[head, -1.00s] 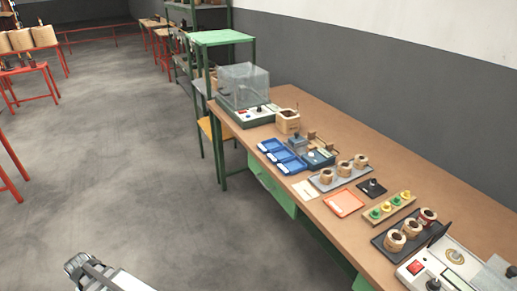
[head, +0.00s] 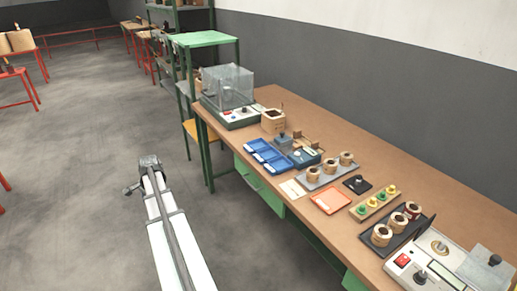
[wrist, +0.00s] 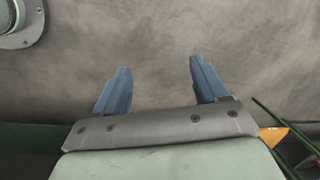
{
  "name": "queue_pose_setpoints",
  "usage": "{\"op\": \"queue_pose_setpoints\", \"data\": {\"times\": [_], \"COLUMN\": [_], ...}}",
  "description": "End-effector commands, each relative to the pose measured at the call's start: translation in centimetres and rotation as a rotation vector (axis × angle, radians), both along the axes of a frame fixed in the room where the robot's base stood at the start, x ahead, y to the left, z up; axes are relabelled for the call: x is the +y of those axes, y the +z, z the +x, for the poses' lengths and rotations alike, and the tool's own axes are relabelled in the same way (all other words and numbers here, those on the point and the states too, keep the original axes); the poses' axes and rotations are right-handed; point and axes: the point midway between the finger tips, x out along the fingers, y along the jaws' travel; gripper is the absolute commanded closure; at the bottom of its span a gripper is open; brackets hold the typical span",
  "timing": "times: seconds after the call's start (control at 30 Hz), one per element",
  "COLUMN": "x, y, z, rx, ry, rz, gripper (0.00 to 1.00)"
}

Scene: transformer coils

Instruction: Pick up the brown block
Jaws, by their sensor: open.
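On the workbench (head: 330,130) in the head view, a light-brown wooden block with a dark hollow top (head: 273,122) stands behind the blue trays. No block is in the wrist view. In the head view my arm reaches up over the floor left of the bench; its fingers cannot be made out there.
Blue trays (head: 268,156), a coil rack (head: 328,177), an orange tray (head: 330,201), a peg board (head: 375,203) and a dark coil tray (head: 396,238) crowd the bench front. A clear-covered box (head: 228,88) stands at its far end. The bench's wall side is mostly clear.

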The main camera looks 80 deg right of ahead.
Motion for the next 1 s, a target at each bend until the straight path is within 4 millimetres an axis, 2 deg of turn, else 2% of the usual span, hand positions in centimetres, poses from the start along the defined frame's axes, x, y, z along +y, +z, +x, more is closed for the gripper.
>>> {"op": "queue_pose_setpoints", "data": {"times": [0.03,0.1,0.27,0.47,0.6,0.77,1.0], "x": [-2.5,-5.2,-11.1,-18.0,-22.4,-26.9,-32.3], "y": [0.7,1.6,3.7,6.5,8.6,11.1,15.0], "z": [-1.1,-2.7,-7.0,-13.3,-18.5,-25.0,-35.8], "rx": [-0.008,-0.018,-0.042,-0.077,-0.102,-0.136,-0.194], "ry": [-0.072,-0.169,-0.387,-0.658,-0.845,-1.059,-1.376], "rz": [0.006,0.018,0.046,0.080,0.106,0.134,0.181], "gripper": [0.28,0.28,0.28,0.28,0.28,0.28,0.28]}}
